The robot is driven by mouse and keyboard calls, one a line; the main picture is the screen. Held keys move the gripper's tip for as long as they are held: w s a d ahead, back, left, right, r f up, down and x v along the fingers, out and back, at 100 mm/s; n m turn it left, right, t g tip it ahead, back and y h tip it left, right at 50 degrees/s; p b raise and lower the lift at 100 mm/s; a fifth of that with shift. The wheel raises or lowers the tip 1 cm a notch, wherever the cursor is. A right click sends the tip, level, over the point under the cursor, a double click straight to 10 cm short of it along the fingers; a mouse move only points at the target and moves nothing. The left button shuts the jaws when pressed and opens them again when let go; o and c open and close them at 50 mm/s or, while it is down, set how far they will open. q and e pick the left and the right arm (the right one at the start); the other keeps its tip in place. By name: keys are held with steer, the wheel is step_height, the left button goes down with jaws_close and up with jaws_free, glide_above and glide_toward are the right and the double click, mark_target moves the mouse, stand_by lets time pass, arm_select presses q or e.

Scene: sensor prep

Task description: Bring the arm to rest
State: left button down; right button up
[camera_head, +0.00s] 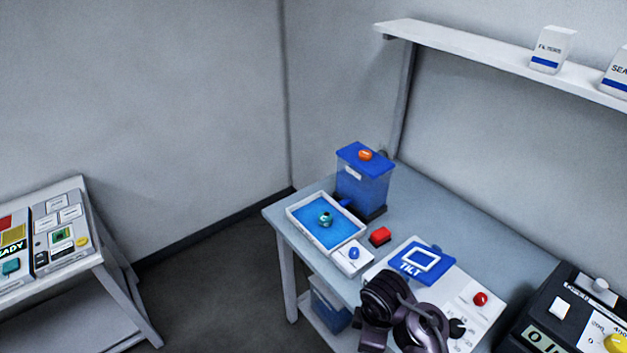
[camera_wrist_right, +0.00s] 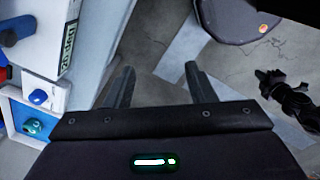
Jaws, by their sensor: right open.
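My right gripper (camera_wrist_right: 160,70) shows in the right wrist view, its two dark fingers spread apart with nothing between them. It hangs over the floor, beside the bench. In the head view dark purple-black arm links of mine cover the front of the bench; the fingers cannot be made out there. A teal part (camera_head: 325,219) sits in the white tray with a blue floor (camera_head: 297,208); it also shows at the left of the right wrist view (camera_wrist_right: 33,127). My left gripper cannot be made out in either view.
A shelf (camera_head: 480,51) hangs above. A side table (camera_head: 95,258) stands left. Floor between is clear.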

steer(key=s+a+f+m+y+b, duration=0.1)
steer(key=s+f+m+b, duration=0.25)
steer(key=f, duration=1.15)
steer(key=s+a+f+m+y+b, duration=0.1)
steer(key=s+f+m+y+b, duration=0.25)
steer(key=f, duration=1.25)
arm_select(q)
step_height(320, 180, down, 14)
steer(key=s+b, duration=0.1)
steer(key=b, duration=0.5)
steer(key=shift+s+b, duration=0.2)
steer(key=shift+b, duration=0.2)
arm_select(e)
steer(key=s+d+f+m+h, duration=0.2)
steer(key=s+d+f, duration=0.4)
steer(key=s+f, duration=0.5)
steer(key=s+d+f+m+h, duration=0.2)
steer(key=s+d+f, duration=0.5)
steer(key=s+f, duration=0.4)
steer(key=shift+s+f+m+t, duration=0.25)
steer(key=shift+s+m+t, duration=0.05)
steer(key=shift+s+m, duration=0.35)
